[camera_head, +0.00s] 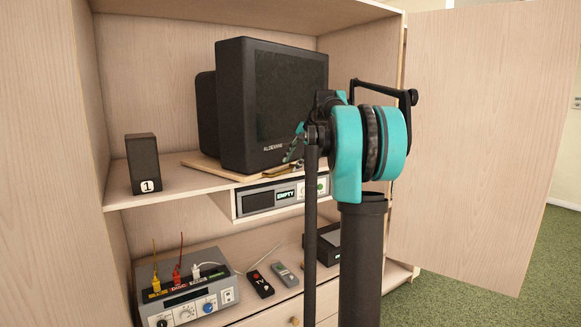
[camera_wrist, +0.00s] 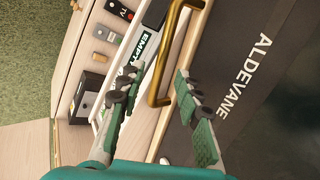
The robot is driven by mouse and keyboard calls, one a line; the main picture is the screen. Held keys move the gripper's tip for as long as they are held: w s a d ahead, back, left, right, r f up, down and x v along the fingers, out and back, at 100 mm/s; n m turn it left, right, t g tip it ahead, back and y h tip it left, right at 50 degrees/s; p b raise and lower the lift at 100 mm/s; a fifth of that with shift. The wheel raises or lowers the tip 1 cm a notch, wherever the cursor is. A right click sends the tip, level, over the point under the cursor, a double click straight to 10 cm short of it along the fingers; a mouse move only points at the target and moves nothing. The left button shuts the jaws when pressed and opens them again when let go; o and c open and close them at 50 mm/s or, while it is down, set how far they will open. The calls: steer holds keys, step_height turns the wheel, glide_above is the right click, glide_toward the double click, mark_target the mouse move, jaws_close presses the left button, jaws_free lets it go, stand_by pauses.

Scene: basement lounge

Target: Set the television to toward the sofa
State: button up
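The black boxy television (camera_head: 275,100), marked ALDEVANE, stands on a wooden swivel board (camera_head: 200,166) on the cabinet's upper shelf. Its screen faces right and toward the front. A brass handle (camera_head: 279,170) sits at the board's front edge, partly hidden behind my gripper (camera_head: 296,146). In the wrist view my gripper (camera_wrist: 158,80) is open, with one finger on each side of the brass handle (camera_wrist: 165,55). Gaps show between fingers and handle; contact is not visible. The television's lower front (camera_wrist: 225,75) lies beside the right finger. The sofa is not in view.
A small speaker (camera_head: 143,163) marked 1 stands left on the shelf. An EMPTY display unit (camera_head: 268,198) hangs under it. Below are a switch box (camera_head: 187,285) with plugs, two remotes (camera_head: 260,284) and a black box (camera_head: 328,243). An open cabinet door (camera_head: 485,140) stands right.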

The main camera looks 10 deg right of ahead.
steer(key=v, duration=0.9)
steer(key=shift+d+r, duration=0.1)
steer(key=shift+r, duration=0.05)
steer(key=s+a+f+n+h, duration=0.1)
steer(key=s+a+f+n, duration=0.2)
steer(key=f, duration=0.5)
steer(key=s+a+f+g, duration=0.1)
steer(key=s+a+f, duration=0.1)
steer(key=s+f, duration=0.4)
steer(key=s+a+f+n+h, duration=0.1)
steer(key=s+a+f+n, duration=0.2)
steer(key=f, duration=0.6)
steer(key=s+a+f+n+h, duration=0.1)
steer(key=s+f+n, duration=0.1)
steer(key=s+f, duration=0.9)
steer(key=s+a+f+n+h, duration=0.1)
steer(key=s+a+f+n, duration=0.1)
steer(key=s+f, duration=0.9)
steer(key=s, duration=0.2)
steer(key=shift+s, duration=0.35)
steer(key=shift+c, duration=0.5)
